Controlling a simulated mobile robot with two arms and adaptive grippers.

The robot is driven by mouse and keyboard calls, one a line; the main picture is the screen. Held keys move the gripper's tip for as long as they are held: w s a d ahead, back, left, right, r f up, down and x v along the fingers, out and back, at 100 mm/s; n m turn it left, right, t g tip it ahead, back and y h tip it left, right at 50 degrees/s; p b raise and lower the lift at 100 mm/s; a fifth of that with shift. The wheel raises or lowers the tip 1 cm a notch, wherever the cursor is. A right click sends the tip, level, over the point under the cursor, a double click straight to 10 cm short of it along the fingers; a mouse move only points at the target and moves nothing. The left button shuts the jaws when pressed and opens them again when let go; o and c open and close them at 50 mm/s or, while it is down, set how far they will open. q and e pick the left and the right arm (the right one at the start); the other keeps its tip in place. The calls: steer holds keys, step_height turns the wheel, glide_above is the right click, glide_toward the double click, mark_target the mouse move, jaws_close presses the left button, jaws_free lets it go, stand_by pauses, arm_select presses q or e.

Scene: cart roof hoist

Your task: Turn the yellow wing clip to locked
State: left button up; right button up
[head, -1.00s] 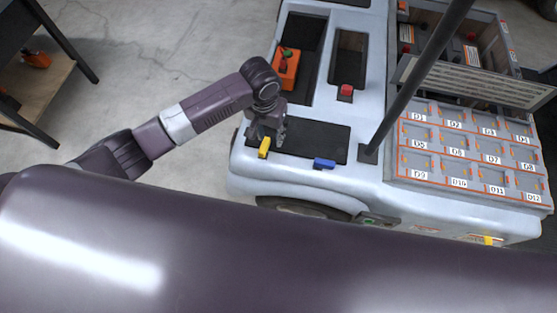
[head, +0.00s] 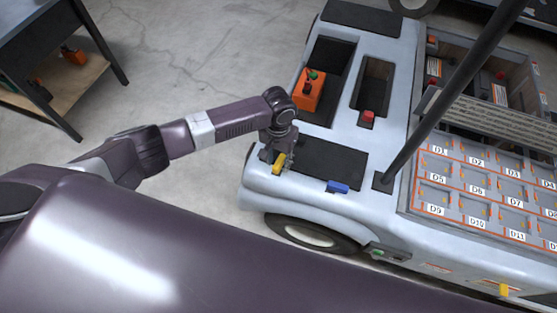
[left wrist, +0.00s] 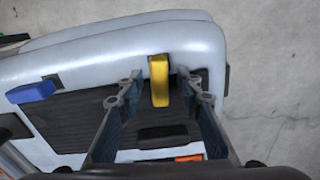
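The yellow wing clip (head: 279,163) sits at the near left corner of the dark panel (head: 330,165) on the cart. It also shows in the left wrist view (left wrist: 160,80), upright in the picture. My left gripper (head: 280,160) is over the clip. In the left wrist view its two fingers (left wrist: 164,88) are apart, one on each side of the clip, with a gap on both sides. A blue clip (head: 337,187) is at the panel's near edge to the right, and it also shows in the left wrist view (left wrist: 31,92). My right gripper is not visible.
A dark post (head: 440,105) rises from the cart right of the panel. An orange box (head: 308,94) and a red button (head: 367,117) are behind. Labelled compartments (head: 470,190) fill the right side. A workbench (head: 60,50) stands at the far left.

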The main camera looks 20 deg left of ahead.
arm_select(q)
steer(key=shift+c, duration=0.2)
jaws_close()
steer(key=shift+r+n+p, duration=0.25)
steer(key=shift+n+p, duration=0.25)
steer(key=shift+p, duration=0.45)
steer(key=shift+f+n, duration=0.2)
steer(key=shift+n, duration=0.1)
steer(key=shift+o, duration=0.2)
jaws_free()
steer(key=shift+a, duration=0.1)
